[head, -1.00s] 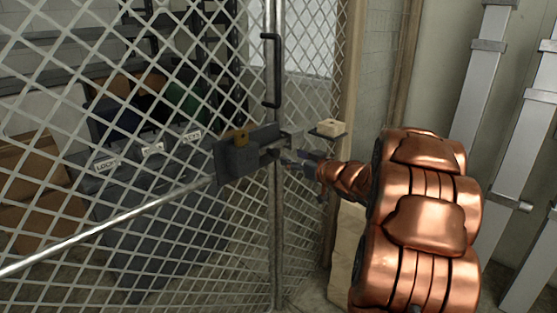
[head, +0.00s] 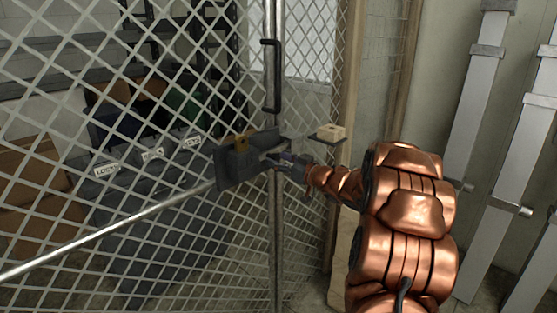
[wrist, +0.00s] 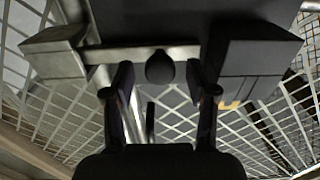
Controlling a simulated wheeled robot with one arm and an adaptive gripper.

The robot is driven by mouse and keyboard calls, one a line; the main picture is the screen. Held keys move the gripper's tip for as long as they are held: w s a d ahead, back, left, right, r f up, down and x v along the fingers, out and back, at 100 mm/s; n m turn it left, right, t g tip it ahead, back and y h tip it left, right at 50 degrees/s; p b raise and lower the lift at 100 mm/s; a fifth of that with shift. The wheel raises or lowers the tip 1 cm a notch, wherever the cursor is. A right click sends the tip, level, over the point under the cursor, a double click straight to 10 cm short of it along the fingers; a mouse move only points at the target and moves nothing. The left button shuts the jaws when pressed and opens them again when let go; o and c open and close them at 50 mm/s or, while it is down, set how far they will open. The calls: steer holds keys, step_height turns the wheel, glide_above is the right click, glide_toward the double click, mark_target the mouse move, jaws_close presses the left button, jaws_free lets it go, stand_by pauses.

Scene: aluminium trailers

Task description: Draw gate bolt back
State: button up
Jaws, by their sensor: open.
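My gripper (head: 276,160) is at the right end of the housing in the head view. In the wrist view my gripper (wrist: 161,88) is open, one finger on each side of the knob, with gaps between. The head view hides the knob behind the gripper and housing.
A dark vertical handle (head: 271,76) is on the gate post above the bolt. A small shelf with a pale block (head: 330,132) is just right of my gripper. A long metal rod (head: 110,232) runs to the lower left. Boxes (head: 35,190) stand behind the mesh.

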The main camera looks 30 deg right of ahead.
steer(key=shift+w+a, duration=0.1)
steer(key=shift+w, duration=0.25)
jaws_close()
stand_by(0.4)
